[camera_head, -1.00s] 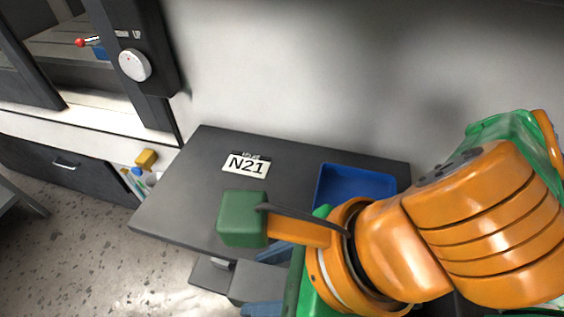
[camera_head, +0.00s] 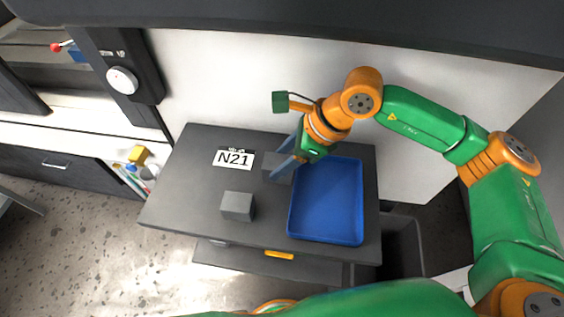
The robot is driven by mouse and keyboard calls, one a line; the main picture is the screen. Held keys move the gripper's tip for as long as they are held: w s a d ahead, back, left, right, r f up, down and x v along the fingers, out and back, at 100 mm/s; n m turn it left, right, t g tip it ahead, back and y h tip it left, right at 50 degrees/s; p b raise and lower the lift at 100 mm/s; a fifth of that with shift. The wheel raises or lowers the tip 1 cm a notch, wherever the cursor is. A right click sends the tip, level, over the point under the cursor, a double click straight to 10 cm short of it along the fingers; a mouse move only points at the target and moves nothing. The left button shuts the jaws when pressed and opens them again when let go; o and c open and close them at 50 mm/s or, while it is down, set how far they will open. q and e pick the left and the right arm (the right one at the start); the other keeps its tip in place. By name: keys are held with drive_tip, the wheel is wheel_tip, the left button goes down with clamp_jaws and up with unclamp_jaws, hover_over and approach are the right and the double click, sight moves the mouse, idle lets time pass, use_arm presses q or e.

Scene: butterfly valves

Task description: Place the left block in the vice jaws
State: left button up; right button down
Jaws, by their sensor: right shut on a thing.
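Two dark grey blocks are on the dark table. One grey block (camera_head: 237,206) sits free near the table's front middle, with nothing touching it. The other grey block (camera_head: 272,166) is farther back and to the right, beside the blue tray. My right gripper (camera_head: 281,170) reaches down with its blue fingers shut on this farther block, covering part of it. I cannot tell whether that block still touches the table. My left gripper is not in view. I cannot make out the vice jaws.
The dark table (camera_head: 178,190) bears an N21 label (camera_head: 233,159) and an empty blue tray (camera_head: 327,202) at right. A machine with a white dial (camera_head: 122,80) stands at left. The table's left part is clear.

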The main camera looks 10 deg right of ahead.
wheel_tip(320, 180, down, 3)
drive_tip(key=shift+w+f+p, duration=0.15)
drive_tip(key=shift+f+p, duration=0.05)
drive_tip(key=shift+p, duration=0.95)
drive_tip(key=shift+f, duration=0.35)
drive_tip(key=shift+f+b, duration=0.2)
drive_tip(key=shift+b, duration=0.15)
drive_tip(key=shift+c, duration=1.3)
unclamp_jaws()
